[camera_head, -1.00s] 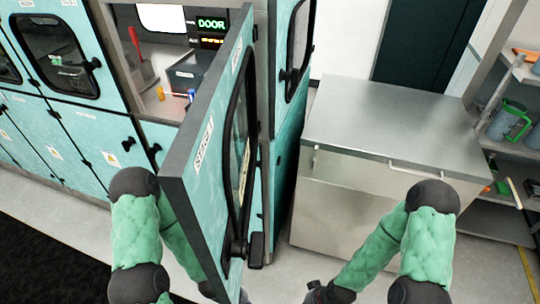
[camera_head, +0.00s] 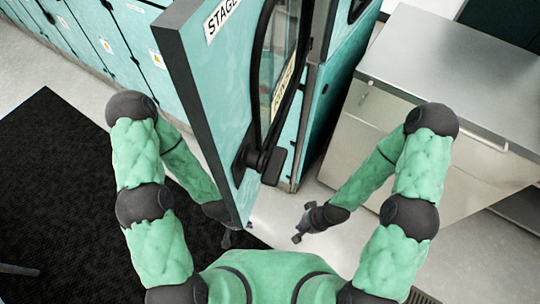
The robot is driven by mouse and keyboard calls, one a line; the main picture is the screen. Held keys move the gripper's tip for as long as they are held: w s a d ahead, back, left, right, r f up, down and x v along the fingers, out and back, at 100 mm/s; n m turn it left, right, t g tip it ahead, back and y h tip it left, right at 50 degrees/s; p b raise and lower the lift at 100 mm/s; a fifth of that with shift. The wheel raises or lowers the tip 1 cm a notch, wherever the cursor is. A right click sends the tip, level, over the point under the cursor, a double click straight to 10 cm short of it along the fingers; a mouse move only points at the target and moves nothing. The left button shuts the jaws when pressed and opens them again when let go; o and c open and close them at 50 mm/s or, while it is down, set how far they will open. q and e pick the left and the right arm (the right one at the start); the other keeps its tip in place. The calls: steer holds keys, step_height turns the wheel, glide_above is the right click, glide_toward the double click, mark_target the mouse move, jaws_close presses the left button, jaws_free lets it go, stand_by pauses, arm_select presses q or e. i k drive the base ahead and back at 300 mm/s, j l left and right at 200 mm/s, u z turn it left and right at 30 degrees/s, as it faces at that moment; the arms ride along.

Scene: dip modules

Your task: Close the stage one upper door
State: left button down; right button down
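The stage one upper door (camera_head: 215,85) is a teal panel with a dark grey edge, a window and a "STAGE" label. It stands wide open, swung out toward me. My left gripper (camera_head: 226,240) is low, by the door's bottom near corner on the left side, and partly hidden by the door. Its fingers are too unclear to read. My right gripper (camera_head: 299,226) is to the right of the door, below and apart from the handle, with its fingers seemingly spread and nothing between them.
A metal-topped cabinet (camera_head: 450,75) stands at the right, near my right arm. Teal lower cabinets (camera_head: 120,40) run along the upper left. A black mat (camera_head: 60,180) covers the floor at left.

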mark_target(219, 86)
steer(key=k+l+u, duration=0.1)
steer(key=k+l, duration=0.6)
steer(key=l+u, duration=0.1)
steer(key=l, duration=0.25)
steer(key=k+l, duration=0.1)
steer(key=l, duration=0.2)
steer(key=u, duration=0.05)
